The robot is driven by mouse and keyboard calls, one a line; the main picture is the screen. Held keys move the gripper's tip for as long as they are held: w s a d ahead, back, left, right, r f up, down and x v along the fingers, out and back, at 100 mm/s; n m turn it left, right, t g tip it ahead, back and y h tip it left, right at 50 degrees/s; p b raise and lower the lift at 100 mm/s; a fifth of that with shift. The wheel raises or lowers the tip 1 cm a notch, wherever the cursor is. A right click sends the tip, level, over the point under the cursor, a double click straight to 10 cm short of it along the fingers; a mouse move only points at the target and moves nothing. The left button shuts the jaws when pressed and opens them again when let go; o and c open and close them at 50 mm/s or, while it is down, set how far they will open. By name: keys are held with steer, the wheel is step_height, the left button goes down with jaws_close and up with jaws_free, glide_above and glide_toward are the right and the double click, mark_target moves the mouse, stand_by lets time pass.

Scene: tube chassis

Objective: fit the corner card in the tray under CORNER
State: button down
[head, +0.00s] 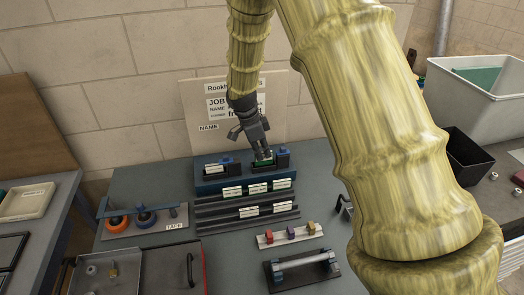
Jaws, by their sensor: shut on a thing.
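My gripper (263,154) points down at the right part of a blue rack (207,187) at the back of the grey table. It is shut on a small green and pale piece (264,162), which looks like the card. The piece is at or just above a tray at the right of the rack; I cannot tell if it touches. My fingers hide part of it. Another tray holding a white label (215,169) is at the rack's left. The small labels are too small to read, so I cannot make out CORNER.
White cards (232,192) stand on dark stepped rails in front of the rack. A sign board (188,100) stands behind. A tape holder (173,227) is at left, a strip with coloured blocks (266,241) in front, a black bin (466,157) at right.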

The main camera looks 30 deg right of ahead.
steer(key=shift+f+b, duration=0.4)
steer(key=shift+f, duration=0.5)
steer(key=c, duration=1.5)
jaws_free()
steer(key=v, duration=1.2)
steer(key=shift+a, duration=0.1)
